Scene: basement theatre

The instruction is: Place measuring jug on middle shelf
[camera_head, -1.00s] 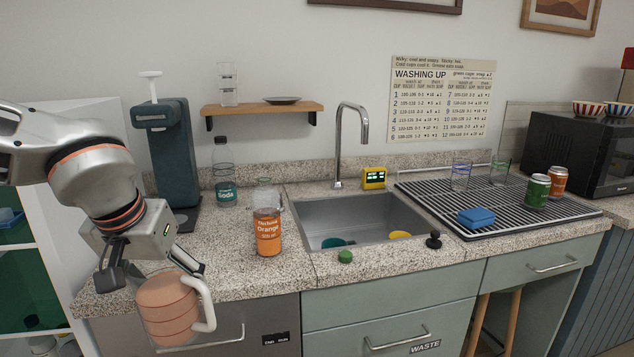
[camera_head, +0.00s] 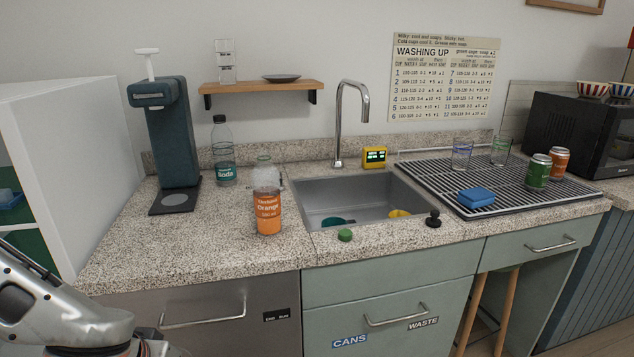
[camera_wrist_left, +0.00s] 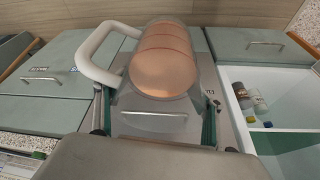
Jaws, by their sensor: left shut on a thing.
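The measuring jug (camera_wrist_left: 165,62) is a pinkish-orange ringed cylinder with a white handle, seen in the left wrist view at the top middle. My left gripper (camera_wrist_left: 157,103) is shut on it, with a finger on either side; the exact contact is hard to see. In the head view only part of my left arm shows at the lower left, and the jug and gripper are out of frame. A white shelf unit (camera_head: 45,150) with a green inside stands at the left edge of the head view. It is partly cut off, so its middle shelf is not clear. My right gripper is not in view.
The speckled counter (camera_head: 130,255) holds a teal drinks machine (camera_head: 173,140), a soda bottle (camera_head: 223,160) and an orange bottle (camera_head: 267,210). In the wrist view, an open white compartment (camera_wrist_left: 285,85) with small items lies to the right of the jug.

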